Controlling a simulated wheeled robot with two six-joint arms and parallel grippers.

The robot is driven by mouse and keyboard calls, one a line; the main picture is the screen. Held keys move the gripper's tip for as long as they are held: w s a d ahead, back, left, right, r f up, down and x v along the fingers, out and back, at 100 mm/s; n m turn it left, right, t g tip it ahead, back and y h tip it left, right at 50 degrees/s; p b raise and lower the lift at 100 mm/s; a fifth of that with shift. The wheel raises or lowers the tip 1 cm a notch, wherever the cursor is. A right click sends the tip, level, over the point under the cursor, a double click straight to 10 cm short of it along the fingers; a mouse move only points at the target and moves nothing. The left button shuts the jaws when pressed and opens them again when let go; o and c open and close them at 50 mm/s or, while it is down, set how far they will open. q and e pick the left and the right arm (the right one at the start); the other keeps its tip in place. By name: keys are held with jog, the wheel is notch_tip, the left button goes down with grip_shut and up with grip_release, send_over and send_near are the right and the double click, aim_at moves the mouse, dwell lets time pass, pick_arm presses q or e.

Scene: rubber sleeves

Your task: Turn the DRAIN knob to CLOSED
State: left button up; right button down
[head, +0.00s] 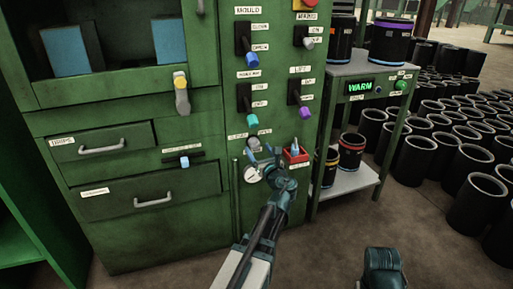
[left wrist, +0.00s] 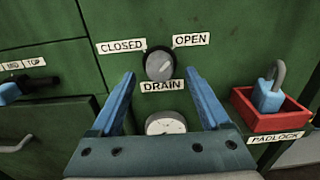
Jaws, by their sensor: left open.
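The DRAIN knob (left wrist: 159,65) is a round grey dial on the green cabinet front, and it also shows in the head view (head: 253,142). Its ridge appears to lean toward the upper right, the side of the OPEN label (left wrist: 191,40). The CLOSED label (left wrist: 121,46) is at its upper left, and the DRAIN label (left wrist: 162,86) is below. My left gripper (left wrist: 160,80) is open and empty, its blue fingers on either side of the knob in the picture; I cannot tell whether they touch it. It also shows in the head view (head: 264,156).
A round gauge (left wrist: 166,124) sits below the knob. A red tray (left wrist: 270,117) with a blue padlock (left wrist: 268,96) juts out at the right. Several lever switches line the panel above. A green side table (head: 350,68) stands right of the cabinet.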

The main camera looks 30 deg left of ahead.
aim_at(254, 143)
pick_arm(q)
jog(key=shift+x, duration=1.4)
grip_shut()
